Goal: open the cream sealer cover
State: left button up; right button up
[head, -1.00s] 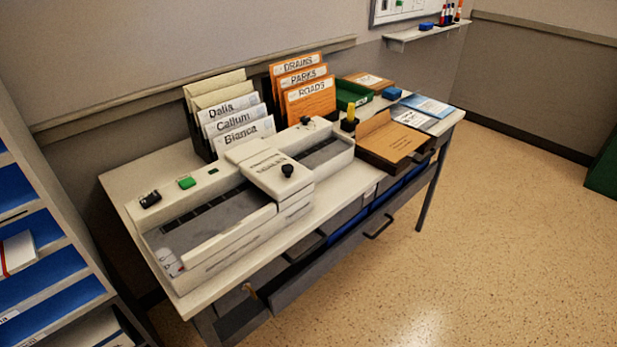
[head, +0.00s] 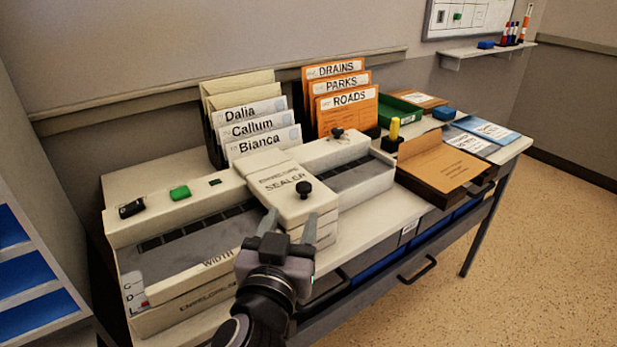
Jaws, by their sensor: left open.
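The cream sealer (head: 180,277) is a long machine on the desk, with a raised cream cover (head: 276,178) in its middle marked "ENVELOPE SEALER". The cover lies down flat and has a black knob (head: 304,188) near its front edge. My left gripper (head: 290,222) is open and empty, in front of the cover and just below the knob in the picture. Its fingers point toward the cover and hide part of the sealer's front. I cannot tell whether a fingertip touches it. My right gripper is not in view.
Name folders (head: 254,135) and orange folders (head: 346,112) stand behind the sealer. A brown box (head: 440,168), a green tray (head: 405,116) and a yellow-handled stamp (head: 394,130) are to its right. A shelf unit (head: 35,275) stands at the left. Open floor lies at the right.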

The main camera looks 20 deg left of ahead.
aim_at(302, 189)
pick_arm(q)
jog(key=shift+w+a+r, duration=0.1)
jog(key=shift+w, duration=0.55)
jog(key=shift+w+a+r, duration=0.1)
jog(key=shift+w, duration=0.55)
jog(key=shift+w+a+f+p, duration=0.1)
jog(key=shift+w+a+p, duration=0.05)
jog(key=shift+w, duration=1.25)
jog(key=shift+w+a+p, duration=0.15)
jog(key=shift+w, duration=1.2)
grip_shut()
